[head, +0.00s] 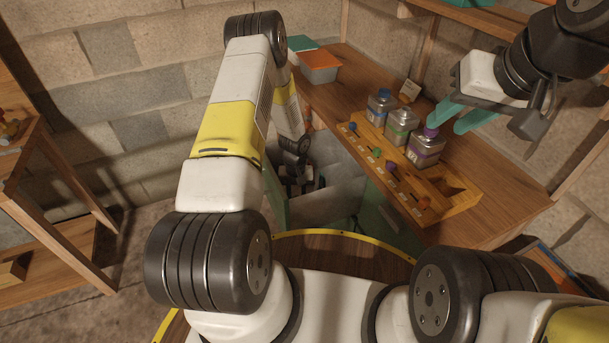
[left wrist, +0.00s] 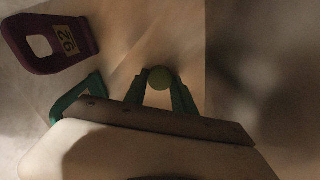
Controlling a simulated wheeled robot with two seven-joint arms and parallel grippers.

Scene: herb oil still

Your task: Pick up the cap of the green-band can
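The green-band can (head: 402,127) stands in the middle of three cans in the wooden rack; its top shows no coloured cap. In the left wrist view, a round green cap (left wrist: 161,78) sits between the fingertips of my left gripper (left wrist: 159,83), which touch it on both sides. In the head view, the left gripper (head: 300,182) is low beside the bench, dark and partly hidden. My right gripper (head: 447,126) is open and empty, its teal fingers near the purple-capped can (head: 426,150). The blue-capped can (head: 381,106) stands at the other end.
The wooden rack (head: 450,205) holds small coloured pieces along its front. A purple tag with a number (left wrist: 45,45) shows in the left wrist view. A wooden shelf unit (head: 60,170) stands at the left.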

